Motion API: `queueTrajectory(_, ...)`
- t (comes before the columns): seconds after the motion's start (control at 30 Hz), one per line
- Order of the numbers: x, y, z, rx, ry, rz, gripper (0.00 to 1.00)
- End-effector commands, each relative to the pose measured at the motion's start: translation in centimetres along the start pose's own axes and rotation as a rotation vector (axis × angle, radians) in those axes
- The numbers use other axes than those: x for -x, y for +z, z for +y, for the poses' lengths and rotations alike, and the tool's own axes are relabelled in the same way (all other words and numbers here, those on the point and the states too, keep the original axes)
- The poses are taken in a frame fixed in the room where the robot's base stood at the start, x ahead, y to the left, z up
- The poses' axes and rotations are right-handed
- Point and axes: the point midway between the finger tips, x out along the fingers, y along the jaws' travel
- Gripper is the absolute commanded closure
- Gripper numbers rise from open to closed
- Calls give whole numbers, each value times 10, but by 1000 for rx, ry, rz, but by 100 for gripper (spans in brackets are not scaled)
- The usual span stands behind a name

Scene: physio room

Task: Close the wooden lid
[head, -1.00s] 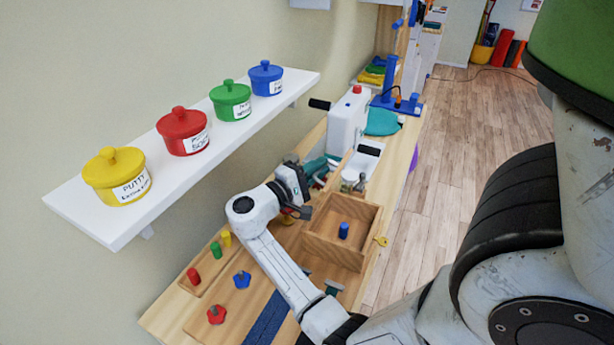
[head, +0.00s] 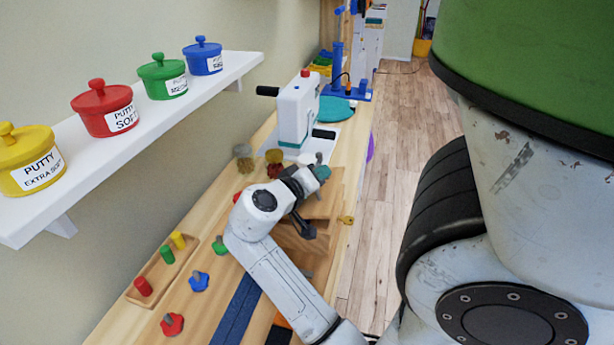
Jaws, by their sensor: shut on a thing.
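The wooden box (head: 301,261) stands on the bench beside my wrist, and my arm covers much of it. A brown wooden panel (head: 325,205) shows behind and right of my gripper; it looks like the lid, but I cannot tell its angle. My gripper (head: 305,232) points down at the box, its dark fingers close against wood. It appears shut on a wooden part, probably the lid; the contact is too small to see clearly. The box's inside is largely hidden, and I see no blue peg in it now.
A brass key-like piece (head: 347,220) sits at the box's right side. A peg tray (head: 162,268) and coloured knobs (head: 199,281) lie left of my arm. A shelf (head: 150,118) with putty pots overhangs the left. Floor right of the bench is clear.

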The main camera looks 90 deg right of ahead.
Motion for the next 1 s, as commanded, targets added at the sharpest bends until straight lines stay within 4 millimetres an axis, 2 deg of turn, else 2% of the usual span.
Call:
queueTrajectory(0.1, -6, 15, -8, -83, -35, 1, 100)
queueTrajectory(0.33, -12, 29, -13, -202, -87, 3, 100)
queueTrajectory(0.6, -15, 35, -16, -270, -117, 4, 100)
queueTrajectory(1.0, -16, 37, -17, -278, -122, 1, 100)
